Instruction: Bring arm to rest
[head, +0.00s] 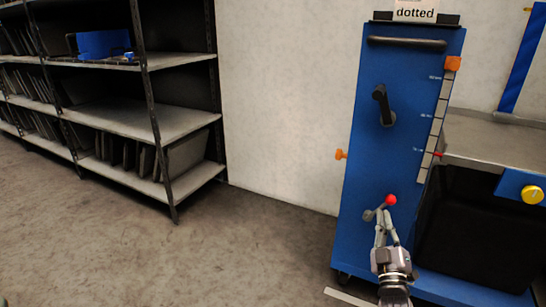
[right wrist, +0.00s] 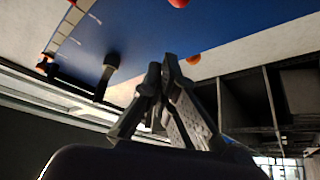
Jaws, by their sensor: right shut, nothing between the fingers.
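My right gripper (head: 383,211) is in front of the lower part of the blue cabinet (head: 362,175), fingers pointing up at it. Its fingers are shut and empty; they also show closed together in the right wrist view (right wrist: 164,68). A red ball knob (head: 391,200) is just by the fingertips in the head view. In the right wrist view a red ball (right wrist: 179,3) is at the top edge, apart from the fingertips. Whether the gripper touches the knob's lever is hard to tell in the head view. My left gripper is not in view.
The cabinet carries a black handle (head: 381,105), a top bar (head: 407,43), an orange side knob (head: 341,154), a scale (head: 437,120) and a "dotted" sign (head: 415,12). A grey worktop (head: 490,145) is at right. A shelf rack (head: 180,122) stands left; the floor (head: 130,250) between is clear.

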